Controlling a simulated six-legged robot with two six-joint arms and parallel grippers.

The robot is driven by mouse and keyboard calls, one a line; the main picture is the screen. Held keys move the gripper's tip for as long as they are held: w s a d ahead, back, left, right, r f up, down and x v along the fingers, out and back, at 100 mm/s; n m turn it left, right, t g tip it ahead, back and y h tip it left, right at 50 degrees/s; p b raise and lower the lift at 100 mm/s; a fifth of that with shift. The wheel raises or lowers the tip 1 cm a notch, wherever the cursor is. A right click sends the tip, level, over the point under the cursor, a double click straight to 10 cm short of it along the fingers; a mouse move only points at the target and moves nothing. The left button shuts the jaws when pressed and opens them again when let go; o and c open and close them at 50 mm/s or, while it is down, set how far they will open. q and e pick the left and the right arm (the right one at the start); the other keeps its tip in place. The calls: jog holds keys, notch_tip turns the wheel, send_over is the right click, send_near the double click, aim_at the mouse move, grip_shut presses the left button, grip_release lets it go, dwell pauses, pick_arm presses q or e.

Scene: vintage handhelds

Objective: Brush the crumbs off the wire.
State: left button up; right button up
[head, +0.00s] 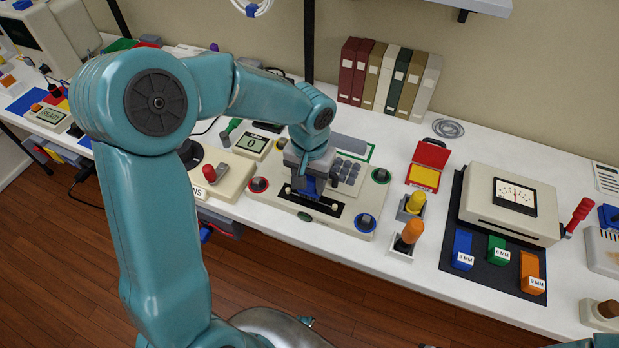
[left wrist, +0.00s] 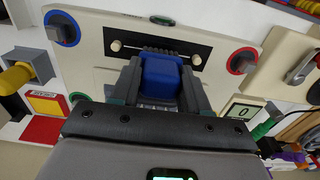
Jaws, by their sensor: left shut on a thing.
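My left gripper (head: 308,186) is shut on a blue brush (left wrist: 160,78), gripped by its block between the two grey fingers. The brush also shows in the head view (head: 309,188), low over a cream console. Its dark bristle end meets a black strip (left wrist: 135,40) on the console in the picture; I cannot tell whether it touches. A cream post stands at each end of the strip, one at left (left wrist: 116,45) and one at right (left wrist: 195,59). The wire between the posts is too thin to make out clearly, and I cannot discern crumbs. My right gripper is not in view.
The console (head: 290,203) carries round red, green and blue terminals near its corners and a grey keypad (head: 347,172). Yellow (head: 414,203) and orange (head: 411,232) handled tools stand close on its right. A meter box (head: 510,203) sits farther right.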

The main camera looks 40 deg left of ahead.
pick_arm(q)
grip_shut()
jog(key=shift+f+b, duration=0.65)
jog(key=shift+f, duration=0.05)
jog(key=shift+s+a+r, duration=0.1)
jog(key=shift+s+a, duration=0.1)
jog(key=shift+a, duration=0.8)
jog(key=shift+w+d, duration=0.15)
jog(key=shift+d, duration=0.55)
